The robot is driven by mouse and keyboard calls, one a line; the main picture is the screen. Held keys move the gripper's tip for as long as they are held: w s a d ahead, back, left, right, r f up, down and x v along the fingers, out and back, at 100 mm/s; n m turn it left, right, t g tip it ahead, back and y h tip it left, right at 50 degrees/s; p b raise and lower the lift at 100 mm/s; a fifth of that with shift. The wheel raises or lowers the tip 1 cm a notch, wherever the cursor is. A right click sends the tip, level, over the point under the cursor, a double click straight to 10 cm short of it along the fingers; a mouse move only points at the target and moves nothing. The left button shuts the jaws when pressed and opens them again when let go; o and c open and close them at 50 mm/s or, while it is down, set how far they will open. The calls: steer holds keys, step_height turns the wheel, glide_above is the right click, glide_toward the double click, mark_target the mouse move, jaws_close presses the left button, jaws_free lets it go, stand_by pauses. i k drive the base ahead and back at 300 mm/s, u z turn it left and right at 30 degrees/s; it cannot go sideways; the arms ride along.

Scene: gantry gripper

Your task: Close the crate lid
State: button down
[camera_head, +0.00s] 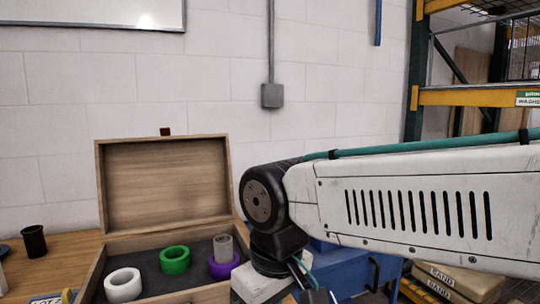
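The wooden crate (97,275) stands on the wooden table at the lower left, its near part cut off by the frame's bottom edge. Its lid (165,185) is open, hinged at the back and standing nearly upright, with a small brown latch (165,131) on its top edge. Inside are a white roll (123,286), a green roll (174,261), a purple roll (223,268) and a grey cylinder (223,247). My gripper (312,293) is to the right of the crate at the bottom edge, mostly cut off; its fingers do not show clearly.
A black cup (34,241) stands on the table (62,250) left of the crate. My arm fills the right half. Behind it are a blue box (365,272), sacks (455,280) and a yellow-beamed shelf (470,97). A white wall stands behind the lid.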

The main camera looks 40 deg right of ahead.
mark_target(166, 181)
steer(key=z, duration=0.7)
steer(key=i, duration=0.35)
